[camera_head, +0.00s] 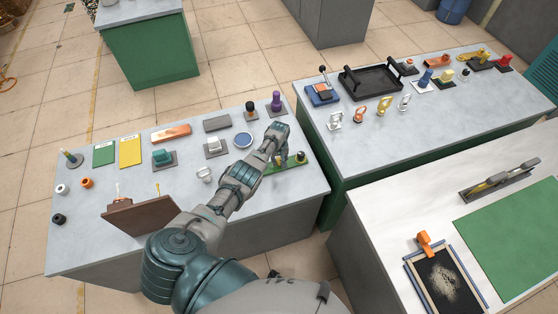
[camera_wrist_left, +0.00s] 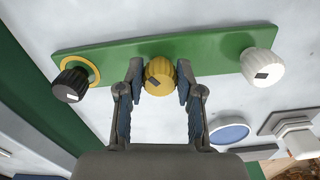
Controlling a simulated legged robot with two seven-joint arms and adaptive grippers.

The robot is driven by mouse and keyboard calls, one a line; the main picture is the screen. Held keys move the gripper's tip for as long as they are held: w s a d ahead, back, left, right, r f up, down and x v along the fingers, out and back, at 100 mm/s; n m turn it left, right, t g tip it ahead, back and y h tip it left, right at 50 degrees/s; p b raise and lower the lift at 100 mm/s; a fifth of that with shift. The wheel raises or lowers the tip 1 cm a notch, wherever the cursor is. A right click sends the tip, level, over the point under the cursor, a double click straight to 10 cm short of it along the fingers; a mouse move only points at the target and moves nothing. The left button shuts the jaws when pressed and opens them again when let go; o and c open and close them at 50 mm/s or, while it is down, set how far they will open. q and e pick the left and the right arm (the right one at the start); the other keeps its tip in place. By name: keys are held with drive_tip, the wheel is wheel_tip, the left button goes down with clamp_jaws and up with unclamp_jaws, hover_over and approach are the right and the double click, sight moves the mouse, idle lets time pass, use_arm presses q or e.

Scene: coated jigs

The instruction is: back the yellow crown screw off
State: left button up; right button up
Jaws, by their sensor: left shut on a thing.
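The yellow crown screw (camera_wrist_left: 160,76) stands in the middle of a green plate (camera_wrist_left: 215,52), with a small dark mark on its ribbed head. My left gripper (camera_wrist_left: 160,70) is shut on it, one finger on each side. A black ribbed knob (camera_wrist_left: 70,84) with a yellow ring sits at one end of the plate, and a white ribbed knob (camera_wrist_left: 262,66) at the other. In the head view my left gripper (camera_head: 279,158) reaches down over the green plate (camera_head: 291,167) and mostly hides the screw. My right gripper is not in view.
A blue-rimmed disc (camera_head: 243,140) and a grey block with a white top (camera_head: 213,147) lie close beside the arm. A purple-topped post (camera_head: 276,101) stands behind the gripper. A brown board (camera_head: 140,217) stands at the table's front. Another table (camera_head: 345,160) stands at right.

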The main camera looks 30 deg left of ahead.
sight(280, 159)
use_arm(q)
drive_tip(key=n, duration=0.4)
drive_tip(key=shift+w+d, duration=0.1)
drive_tip(key=shift+w, duration=0.15)
drive_tip(key=shift+n, duration=2.3)
drive_tip(key=o, duration=1)
drive_tip(key=shift+c, duration=0.2)
drive_tip(key=shift+o, duration=1)
drive_tip(key=shift+w, duration=0.1)
drive_tip(key=shift+f, duration=0.15)
wheel_tip(280, 159, up, 12)
